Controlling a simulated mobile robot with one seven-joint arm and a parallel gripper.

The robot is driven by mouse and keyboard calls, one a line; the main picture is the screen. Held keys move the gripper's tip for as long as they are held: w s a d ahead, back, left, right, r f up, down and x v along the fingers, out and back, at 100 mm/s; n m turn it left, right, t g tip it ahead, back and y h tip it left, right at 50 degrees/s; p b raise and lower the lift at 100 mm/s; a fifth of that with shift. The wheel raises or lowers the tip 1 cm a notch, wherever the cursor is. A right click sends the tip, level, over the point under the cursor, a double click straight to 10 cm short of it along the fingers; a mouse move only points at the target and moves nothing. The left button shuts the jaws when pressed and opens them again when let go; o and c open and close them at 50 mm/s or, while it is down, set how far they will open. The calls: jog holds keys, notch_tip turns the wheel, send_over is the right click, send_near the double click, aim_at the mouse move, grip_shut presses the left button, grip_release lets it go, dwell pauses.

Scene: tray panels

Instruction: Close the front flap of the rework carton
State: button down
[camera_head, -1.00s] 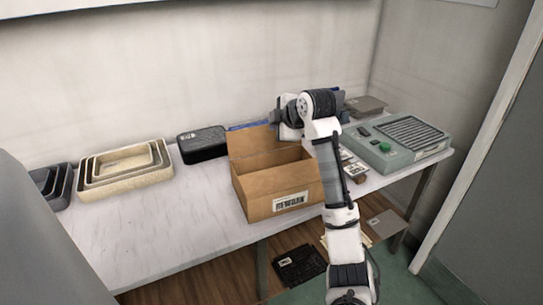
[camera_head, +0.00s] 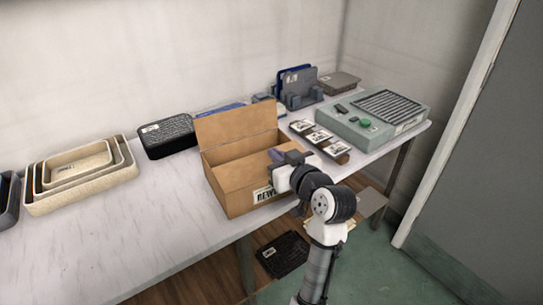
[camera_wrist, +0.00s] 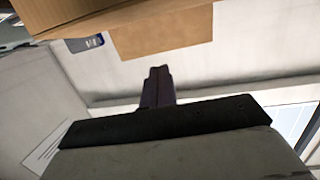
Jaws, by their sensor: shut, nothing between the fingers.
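The rework carton (camera_head: 232,193) is a brown cardboard box on the table with an open top and a white label on its near side. One flap (camera_head: 237,125) stands upright on its far edge, leaning slightly back; no other flap shows clearly. My gripper (camera_head: 275,157) is over the carton's near right part, its fingertips over the opening, and my wrist hides part of the label and near right corner. In the wrist view the fingers (camera_wrist: 158,86) are together and empty, apart from the cardboard flap (camera_wrist: 165,32) seen beyond them.
Nested beige trays (camera_head: 80,180) and a black box (camera_head: 167,136) stand left of the carton. A panel strip (camera_head: 320,140), a grey-green machine (camera_head: 375,125) and a blue-grey holder (camera_head: 298,90) stand to the right. The table front left of the carton is clear.

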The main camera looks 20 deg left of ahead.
jog(key=p, duration=0.2)
send_over(260, 159)
jog(key=shift+s+d+f, duration=0.4)
jog(key=shift+d+f, duration=0.05)
notch_tip(260, 159, down, 3)
jog(key=shift+r, duration=0.1)
jog(key=shift+w+f, duration=0.1)
jog(key=shift+f, duration=0.6)
jog(key=shift+p, duration=0.55)
jog(key=shift+w+a+f+g+h+p, duration=0.1)
jog(key=shift+f+g+h+p, duration=0.2)
jog(key=shift+p, duration=0.1)
jog(key=shift+f, duration=0.55)
